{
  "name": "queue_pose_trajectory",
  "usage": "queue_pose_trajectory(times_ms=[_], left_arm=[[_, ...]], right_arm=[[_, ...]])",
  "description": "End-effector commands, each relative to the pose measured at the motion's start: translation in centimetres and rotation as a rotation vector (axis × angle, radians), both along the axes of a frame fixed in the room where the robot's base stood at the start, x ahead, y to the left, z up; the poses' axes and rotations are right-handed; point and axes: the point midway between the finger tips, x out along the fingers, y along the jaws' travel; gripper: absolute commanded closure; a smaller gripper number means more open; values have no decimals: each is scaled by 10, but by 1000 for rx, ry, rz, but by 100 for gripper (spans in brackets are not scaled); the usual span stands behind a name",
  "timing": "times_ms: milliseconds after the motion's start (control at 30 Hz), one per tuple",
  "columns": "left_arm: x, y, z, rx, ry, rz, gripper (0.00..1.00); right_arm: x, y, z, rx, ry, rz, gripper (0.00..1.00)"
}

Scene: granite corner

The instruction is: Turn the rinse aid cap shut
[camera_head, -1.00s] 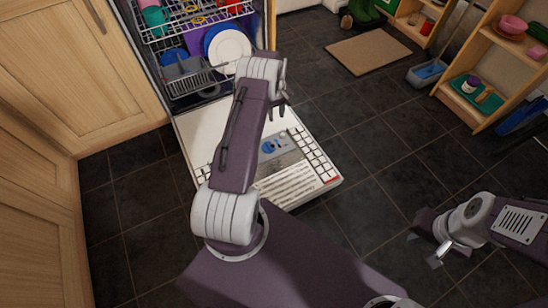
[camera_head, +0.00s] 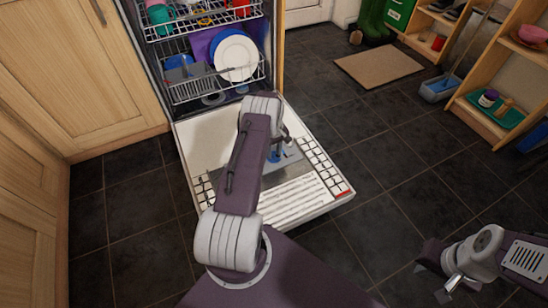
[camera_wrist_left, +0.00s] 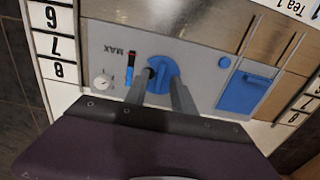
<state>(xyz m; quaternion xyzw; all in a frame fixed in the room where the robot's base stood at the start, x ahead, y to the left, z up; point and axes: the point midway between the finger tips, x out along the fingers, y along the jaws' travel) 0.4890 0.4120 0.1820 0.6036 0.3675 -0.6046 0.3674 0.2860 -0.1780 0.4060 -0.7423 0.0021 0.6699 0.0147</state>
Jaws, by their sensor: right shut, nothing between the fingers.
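The rinse aid cap is a round blue knob (camera_wrist_left: 160,72) set in the grey dispenser panel (camera_wrist_left: 196,58) on the lowered dishwasher door. In the left wrist view the fingers of my left gripper (camera_wrist_left: 164,77) stand apart at the cap, overlapping its left and right sides. Whether they touch it is unclear. In the head view the left gripper (camera_head: 281,146) is over the door panel, and my arm hides part of the dispenser. A blue part of the dispenser (camera_head: 275,154) shows beside it. My right gripper (camera_head: 447,290) is shut and empty, low at the right, away from the door.
The open door (camera_head: 325,205) has printed numbered squares. Racks with dishes (camera_head: 235,55) stand behind it.

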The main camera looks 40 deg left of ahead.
Motion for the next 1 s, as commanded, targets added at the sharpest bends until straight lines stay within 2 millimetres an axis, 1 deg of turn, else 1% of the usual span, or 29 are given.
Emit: queue_pose_trajectory(times_ms=[33,200,233,333,567,733,867,1000], left_arm=[[0,0,-4,0,-1,0,69],[0,0,-1,0,-1,0,69],[0,0,-1,0,-1,0,72],[0,0,-1,0,-1,0,100],[0,0,-1,0,0,-2,100],[0,0,-1,0,0,-35,100],[0,0,-1,0,0,-97,100],[0,0,-1,-1,0,-202,100]], right_arm=[[0,0,-3,0,0,0,100],[0,0,-1,0,0,0,100],[0,0,-1,0,0,0,100],[0,0,-1,0,0,0,100],[0,0,-1,0,0,0,100],[0,0,1,0,0,0,100],[0,0,3,0,0,0,100],[0,0,6,0,0,0,100]])
